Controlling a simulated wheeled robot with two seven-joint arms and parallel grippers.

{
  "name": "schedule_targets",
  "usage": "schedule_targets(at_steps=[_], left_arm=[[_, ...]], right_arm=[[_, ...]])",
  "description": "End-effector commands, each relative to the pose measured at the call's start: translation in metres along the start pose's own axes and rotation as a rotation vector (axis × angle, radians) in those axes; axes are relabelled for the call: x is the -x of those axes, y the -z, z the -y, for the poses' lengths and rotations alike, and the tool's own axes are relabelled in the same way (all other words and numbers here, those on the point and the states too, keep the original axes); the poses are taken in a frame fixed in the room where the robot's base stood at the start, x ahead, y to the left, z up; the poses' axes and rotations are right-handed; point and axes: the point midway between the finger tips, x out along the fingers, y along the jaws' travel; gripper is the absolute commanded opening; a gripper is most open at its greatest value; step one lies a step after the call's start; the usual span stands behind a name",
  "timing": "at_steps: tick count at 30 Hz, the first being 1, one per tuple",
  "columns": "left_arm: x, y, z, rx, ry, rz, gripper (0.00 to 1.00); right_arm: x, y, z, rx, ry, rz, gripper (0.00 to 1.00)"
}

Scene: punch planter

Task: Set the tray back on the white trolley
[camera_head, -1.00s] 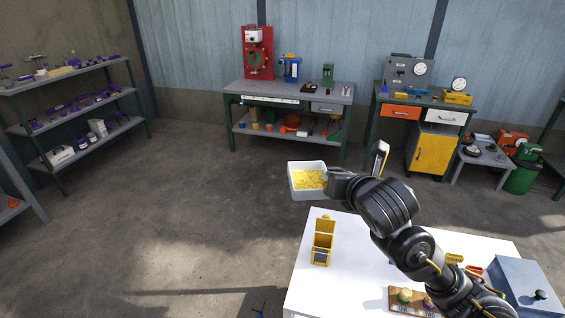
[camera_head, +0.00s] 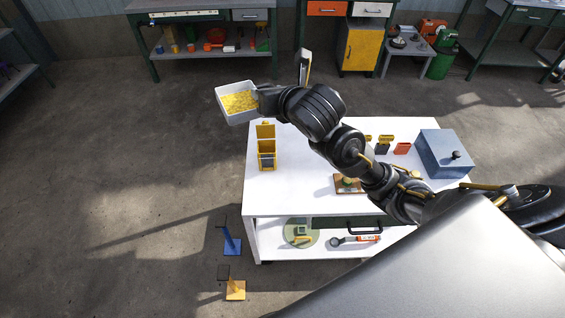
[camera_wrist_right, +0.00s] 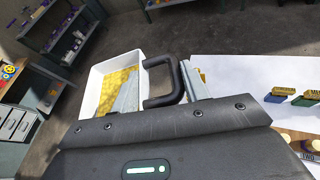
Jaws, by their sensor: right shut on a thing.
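The tray (camera_head: 224,98) is a white open box with yellow bits covering its floor. It is held in the air beyond the far left corner of the white trolley (camera_head: 222,0)'s place in view; the trolley's white top (camera_head: 300,165) stands below and nearer. My right gripper (camera_head: 258,98) is at the tray's right side. In the right wrist view the tray (camera_wrist_right: 88,98) lies ahead, and my right gripper (camera_wrist_right: 160,88) is shut on its black handle (camera_wrist_right: 178,85). My left gripper is not in view.
A yellow stand (camera_head: 266,150) is near the top's far left corner. A blue-grey box (camera_head: 444,152) is at its right. Yellow and blue stands (camera_head: 235,290) are on the floor at left. Workbenches line the back wall.

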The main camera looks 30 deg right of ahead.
Motion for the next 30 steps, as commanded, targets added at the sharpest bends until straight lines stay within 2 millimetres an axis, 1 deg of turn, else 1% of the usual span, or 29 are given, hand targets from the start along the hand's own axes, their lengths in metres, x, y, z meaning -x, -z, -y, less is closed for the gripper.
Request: schedule_targets(at_steps=[1,3,6,8,12,18,21,24,27,30], left_arm=[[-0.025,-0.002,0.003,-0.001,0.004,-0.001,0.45],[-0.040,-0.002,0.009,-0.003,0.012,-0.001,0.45],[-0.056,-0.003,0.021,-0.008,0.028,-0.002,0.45],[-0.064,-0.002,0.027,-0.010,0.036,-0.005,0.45],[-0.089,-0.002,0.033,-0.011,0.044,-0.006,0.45],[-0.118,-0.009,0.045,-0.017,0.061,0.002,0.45],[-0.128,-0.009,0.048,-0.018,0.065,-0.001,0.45],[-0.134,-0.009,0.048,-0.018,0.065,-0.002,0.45],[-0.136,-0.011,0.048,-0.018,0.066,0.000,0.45],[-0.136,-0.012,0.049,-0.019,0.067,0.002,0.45]], right_arm=[[-0.009,0.038,0.008,-0.001,-0.006,-0.011,0.05],[-0.014,0.070,0.018,0.004,-0.010,-0.014,0.05],[-0.017,0.106,0.031,0.007,-0.012,-0.012,0.05],[-0.018,0.124,0.038,0.005,-0.012,-0.011,0.05],[-0.020,0.176,0.061,0.017,-0.002,-0.010,0.05],[-0.015,0.241,0.092,0.026,0.016,-0.007,0.05],[-0.010,0.267,0.105,0.024,0.023,-0.004,0.05],[-0.006,0.282,0.113,0.024,0.027,-0.001,0.05],[-0.003,0.289,0.118,0.024,0.029,0.002,0.05],[-0.002,0.291,0.119,0.024,0.029,0.003,0.05]])
